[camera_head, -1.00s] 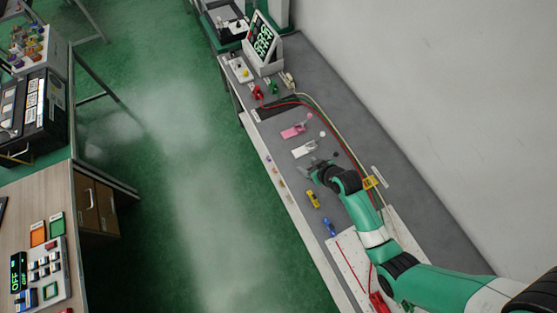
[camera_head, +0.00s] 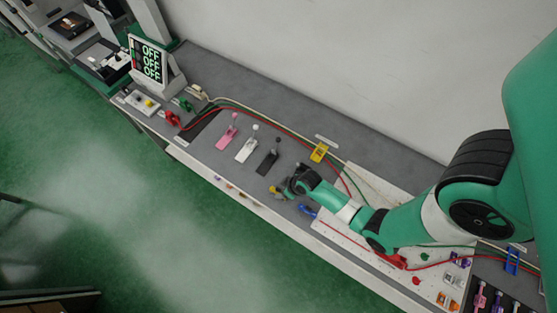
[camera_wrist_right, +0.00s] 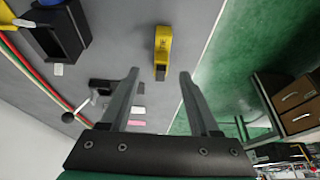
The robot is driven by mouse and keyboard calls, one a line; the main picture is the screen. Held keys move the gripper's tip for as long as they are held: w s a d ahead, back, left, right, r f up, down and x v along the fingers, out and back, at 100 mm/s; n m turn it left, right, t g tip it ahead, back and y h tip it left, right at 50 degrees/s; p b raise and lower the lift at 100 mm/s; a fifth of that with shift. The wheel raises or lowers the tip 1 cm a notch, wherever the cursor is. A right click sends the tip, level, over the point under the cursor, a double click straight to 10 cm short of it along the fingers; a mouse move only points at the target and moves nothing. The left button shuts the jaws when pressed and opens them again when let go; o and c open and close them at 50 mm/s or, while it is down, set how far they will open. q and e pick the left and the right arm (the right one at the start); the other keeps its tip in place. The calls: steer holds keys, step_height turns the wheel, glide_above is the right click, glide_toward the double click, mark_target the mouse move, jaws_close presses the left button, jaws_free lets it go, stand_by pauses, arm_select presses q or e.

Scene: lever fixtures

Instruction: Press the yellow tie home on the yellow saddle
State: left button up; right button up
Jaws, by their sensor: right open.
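A small yellow piece (camera_head: 274,189), which looks like the tie, lies near the bench's front edge, partly hidden by my right gripper (camera_head: 284,188). In the right wrist view, the yellow piece (camera_wrist_right: 162,48) lies beyond the fingertips, in line with the gap between the open fingers (camera_wrist_right: 158,72). The fingers look empty and apart from it. A yellow block (camera_head: 319,152), which looks like the saddle, stands farther back by the cables. I cannot tell whether it holds anything. My left gripper is not in view.
Pink (camera_head: 228,131), white (camera_head: 246,150) and black (camera_head: 267,162) lever fixtures stand to the left. A blue piece (camera_head: 307,210) lies close to my right arm. Red and green cables (camera_head: 270,117) run along the bench. The wall (camera_head: 400,70) bounds the back.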

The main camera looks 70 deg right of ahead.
mark_target(279, 191)
steer(key=shift+w+f+b, duration=0.15)
steer(key=shift+f+b, duration=0.15)
steer(key=b+x, duration=0.2)
steer(key=x, duration=0.2)
steer(key=shift+w+f, duration=0.15)
steer(key=shift+w, duration=0.05)
jaws_close()
